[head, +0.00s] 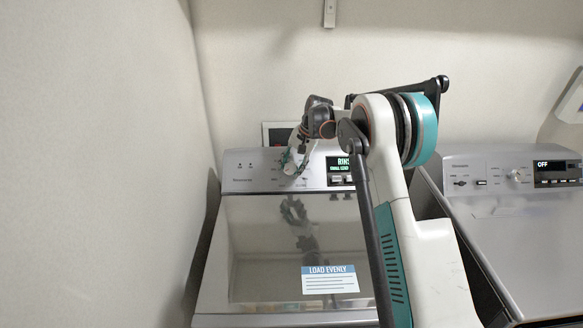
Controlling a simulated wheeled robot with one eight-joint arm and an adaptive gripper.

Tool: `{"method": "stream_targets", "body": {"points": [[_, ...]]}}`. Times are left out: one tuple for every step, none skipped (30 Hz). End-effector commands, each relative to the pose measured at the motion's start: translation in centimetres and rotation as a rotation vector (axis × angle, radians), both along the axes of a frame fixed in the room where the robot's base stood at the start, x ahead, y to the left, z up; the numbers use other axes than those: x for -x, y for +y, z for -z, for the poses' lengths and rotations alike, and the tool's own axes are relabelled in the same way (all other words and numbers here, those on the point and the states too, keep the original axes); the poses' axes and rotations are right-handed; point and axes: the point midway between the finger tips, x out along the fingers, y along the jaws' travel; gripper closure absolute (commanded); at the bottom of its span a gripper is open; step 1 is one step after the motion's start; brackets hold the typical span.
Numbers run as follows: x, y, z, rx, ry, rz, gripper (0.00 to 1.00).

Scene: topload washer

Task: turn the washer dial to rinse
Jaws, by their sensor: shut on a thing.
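The washer (214,303) stands in the middle with its glossy lid down. Its control panel (250,180) runs along the back. The dial (290,168) is a light round knob on that panel, partly covered by my gripper. My gripper (290,161) reaches down to the panel from the upper right and is shut on the dial. The fingertips are small and partly hidden. The washer display (345,162) shows green text beginning "RINS", with its right part hidden behind my arm. Smaller text below begins "SMALL LOAD".
A second machine (510,215) stands at the right, its display (557,167) reading "OFF". A "LOAD EVENLY" label (330,280) lies on the washer lid. A wall (100,160) stands close along the left. A wall outlet (278,134) is behind the panel.

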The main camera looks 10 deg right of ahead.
Motion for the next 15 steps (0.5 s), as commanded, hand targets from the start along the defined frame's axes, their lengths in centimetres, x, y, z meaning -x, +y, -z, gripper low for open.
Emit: {"method": "stream_targets", "body": {"points": [[0.03,-0.02,0.04,-0.004,-0.001,0.005,0.80],[0.03,-0.02,0.04,-0.006,-0.001,0.007,0.80],[0.03,-0.01,0.04,-0.008,-0.002,0.010,0.80],[0.03,-0.02,0.03,-0.009,-0.002,0.011,0.80],[0.03,-0.02,0.03,-0.009,-0.001,0.012,0.80],[0.02,-0.01,0.03,-0.010,-0.002,0.013,0.80],[0.03,-0.01,0.02,-0.010,-0.002,0.013,0.80],[0.03,-0.01,0.02,-0.010,-0.002,0.013,0.80],[0.03,0.00,0.01,-0.010,-0.002,0.013,0.80],[0.03,-0.01,0.02,-0.010,-0.002,0.013,0.80],[0.03,0.00,0.01,-0.010,-0.002,0.013,0.80],[0.03,0.00,0.01,-0.010,-0.002,0.013,0.80],[0.02,-0.01,0.02,-0.010,-0.002,0.013,0.80],[0.03,0.00,0.01,-0.010,-0.002,0.013,0.80],[0.03,0.00,0.01,-0.010,-0.002,0.013,0.51]]}}
